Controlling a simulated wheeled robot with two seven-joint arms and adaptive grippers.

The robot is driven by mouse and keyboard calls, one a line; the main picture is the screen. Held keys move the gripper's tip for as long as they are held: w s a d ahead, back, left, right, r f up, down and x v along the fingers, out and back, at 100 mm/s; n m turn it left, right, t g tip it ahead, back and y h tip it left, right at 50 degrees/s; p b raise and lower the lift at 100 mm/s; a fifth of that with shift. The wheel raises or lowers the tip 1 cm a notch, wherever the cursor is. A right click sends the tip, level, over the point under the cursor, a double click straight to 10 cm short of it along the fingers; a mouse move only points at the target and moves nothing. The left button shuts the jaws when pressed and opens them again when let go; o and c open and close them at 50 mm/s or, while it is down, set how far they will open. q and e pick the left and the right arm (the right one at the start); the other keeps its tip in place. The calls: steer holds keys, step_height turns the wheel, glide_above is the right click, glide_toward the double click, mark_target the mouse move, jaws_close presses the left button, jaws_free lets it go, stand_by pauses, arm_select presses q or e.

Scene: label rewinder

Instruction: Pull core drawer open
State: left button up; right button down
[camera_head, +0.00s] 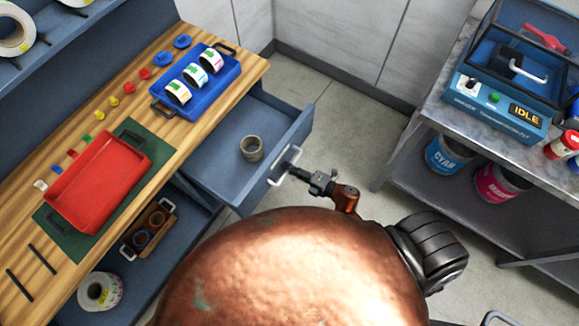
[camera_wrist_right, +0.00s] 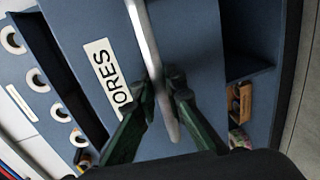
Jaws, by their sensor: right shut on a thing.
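The blue core drawer (camera_head: 215,165) stands open under the wooden bench in the head view. A brown cardboard core (camera_head: 251,148) stands in it. Its metal bar handle (camera_head: 283,167) is on the front panel. My right gripper (camera_head: 299,174) is at this handle. In the right wrist view the green fingers of my right gripper (camera_wrist_right: 163,88) are closed around the grey handle (camera_wrist_right: 150,45), beside a white label (camera_wrist_right: 107,75) reading "ORES", partly hidden. My left gripper is not in view.
On the bench (camera_head: 225,88) are a red tray (camera_head: 100,180) and a blue tray (camera_head: 222,75) with label rolls. Clear floor (camera_head: 340,125) lies between.

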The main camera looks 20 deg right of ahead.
steer(key=shift+d, duration=0.1)
steer(key=c, duration=2)
jaws_free()
steer(key=v, duration=1.2)
steer(key=shift+f, duration=0.1)
